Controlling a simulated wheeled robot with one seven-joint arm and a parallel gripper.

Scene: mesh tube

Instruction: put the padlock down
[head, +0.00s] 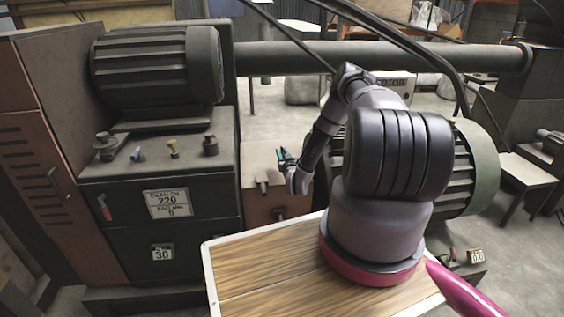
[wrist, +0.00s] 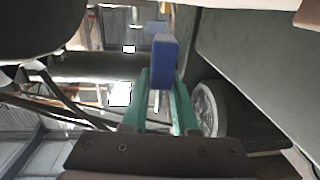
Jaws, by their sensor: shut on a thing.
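A blue block-shaped padlock (wrist: 164,60) sits between the green fingers of my gripper (wrist: 161,88) in the wrist view. A grey part shows at its far end. My gripper is shut on it and holds it at the fingertips. In the head view my gripper (head: 284,156) is small and far off, at the end of my outstretched arm, in front of a brown box-like surface. The padlock is too small to make out there. I cannot tell from these views how high it is above that surface.
A dark machine cabinet (head: 160,187) with knobs and small blue and yellow parts on top stands left of my gripper. A ribbed motor (head: 158,66) is above it. A thick pipe (head: 380,57) runs across behind my arm. The brown surface (head: 264,157) has small fittings on its front.

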